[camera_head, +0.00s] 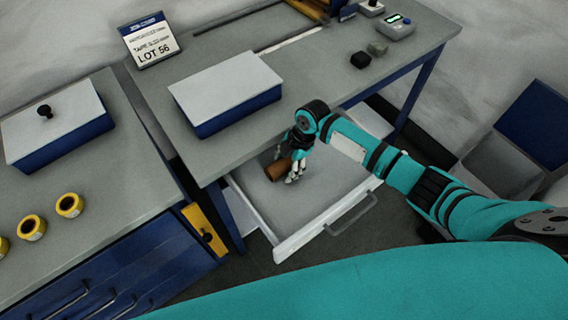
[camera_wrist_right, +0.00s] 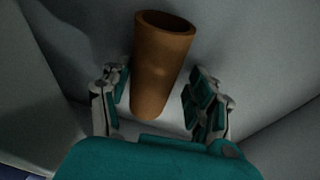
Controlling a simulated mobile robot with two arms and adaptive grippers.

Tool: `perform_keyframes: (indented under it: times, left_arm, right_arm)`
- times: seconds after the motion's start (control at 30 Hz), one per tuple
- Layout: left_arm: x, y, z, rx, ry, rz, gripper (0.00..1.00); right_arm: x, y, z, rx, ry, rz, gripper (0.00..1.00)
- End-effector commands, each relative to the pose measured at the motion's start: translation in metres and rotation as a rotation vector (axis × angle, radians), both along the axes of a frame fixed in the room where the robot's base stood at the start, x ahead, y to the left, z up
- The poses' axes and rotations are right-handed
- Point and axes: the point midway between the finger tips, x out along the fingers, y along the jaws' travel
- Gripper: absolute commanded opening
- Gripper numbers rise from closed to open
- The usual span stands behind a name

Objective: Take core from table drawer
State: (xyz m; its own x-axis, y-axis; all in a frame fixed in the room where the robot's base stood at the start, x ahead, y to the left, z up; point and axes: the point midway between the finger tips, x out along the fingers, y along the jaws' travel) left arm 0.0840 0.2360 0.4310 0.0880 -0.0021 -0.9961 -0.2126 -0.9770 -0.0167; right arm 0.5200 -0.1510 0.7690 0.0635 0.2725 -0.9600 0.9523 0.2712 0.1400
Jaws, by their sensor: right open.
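The core is a brown, hollow tube. In the head view the core (camera_head: 277,169) lies inside the open white table drawer (camera_head: 330,205). My right gripper (camera_head: 292,160) reaches down into the drawer at the core and partly covers it. In the right wrist view the core (camera_wrist_right: 160,65) lies between the two open fingers of my right gripper (camera_wrist_right: 158,100), with a visible gap on the right side. The left finger is close to the core; I cannot tell whether it touches. My left gripper is in neither view.
A white-topped blue box (camera_head: 225,85) stands on the table above the drawer. A lot sign (camera_head: 150,40) is at the table's back left. Dark and grey small blocks (camera_head: 360,60) lie to the right. Several yellow rolls (camera_head: 69,205) stand on the left bench.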

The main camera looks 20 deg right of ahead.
Motion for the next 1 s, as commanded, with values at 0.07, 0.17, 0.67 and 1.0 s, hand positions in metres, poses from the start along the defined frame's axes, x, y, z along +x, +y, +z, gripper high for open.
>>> perform_keyframes:
  times: [0.07, 0.17, 0.67, 1.0]
  left_arm:
    - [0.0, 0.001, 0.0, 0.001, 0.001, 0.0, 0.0]
    - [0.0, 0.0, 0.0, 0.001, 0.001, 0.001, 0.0]
    - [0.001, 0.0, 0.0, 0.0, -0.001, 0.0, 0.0]
    - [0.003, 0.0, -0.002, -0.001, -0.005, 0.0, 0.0]
  right_arm:
    - [0.0, 0.0, 0.0, 0.0, 0.0, 0.0, 0.61]
    - [0.0, 0.0, 0.0, 0.0, 0.0, 0.0, 0.5]
    - [0.0, 0.0, 0.001, 0.0, 0.0, 0.0, 0.16]
    - [0.001, -0.001, 0.031, 0.0, -0.006, 0.002, 0.16]
